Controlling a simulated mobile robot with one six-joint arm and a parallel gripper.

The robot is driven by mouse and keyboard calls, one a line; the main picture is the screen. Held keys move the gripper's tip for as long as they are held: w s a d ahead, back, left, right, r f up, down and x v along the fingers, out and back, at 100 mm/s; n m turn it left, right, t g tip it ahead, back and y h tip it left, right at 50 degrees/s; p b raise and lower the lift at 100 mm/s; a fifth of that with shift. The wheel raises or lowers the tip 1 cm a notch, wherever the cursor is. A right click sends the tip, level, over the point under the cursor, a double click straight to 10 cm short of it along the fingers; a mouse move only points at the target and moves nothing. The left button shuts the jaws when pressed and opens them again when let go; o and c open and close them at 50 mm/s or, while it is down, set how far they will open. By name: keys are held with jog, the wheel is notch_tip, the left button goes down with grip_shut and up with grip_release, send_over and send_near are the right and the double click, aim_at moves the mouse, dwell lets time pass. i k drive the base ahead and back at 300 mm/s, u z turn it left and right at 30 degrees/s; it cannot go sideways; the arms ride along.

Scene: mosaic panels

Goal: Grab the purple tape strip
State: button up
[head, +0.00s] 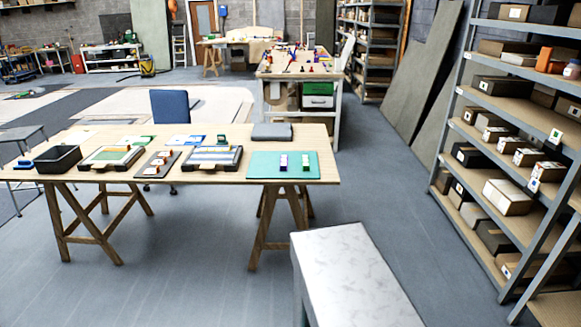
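A small upright purple-and-white piece (283,161), which looks like the purple tape strip, is on the teal mat (263,172) at the right end of the wooden trestle table (321,173). A similar green-and-white piece (306,162) is just to its right, with a gap between them. Both are too small to make out in detail. My gripper is not in view.
Left of the mat are two mosaic panels (238,166), a small board with blocks, and a black bin (58,158). A pale marbled surface (355,275) stands in front right. Shelves (480,130) line the right. Grey floor (180,250) before the table is clear.

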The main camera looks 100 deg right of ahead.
aim_at(284, 158)
jog(key=z, duration=0.4)
jog(key=i, duration=0.65)
jog(key=z, duration=0.8)
jog(key=i, duration=0.55)
jog(key=z, duration=0.75)
jog(key=i, duration=0.65)
jog(key=z, duration=0.6)
jog(key=i, duration=0.75)
jog(key=z, duration=0.2)
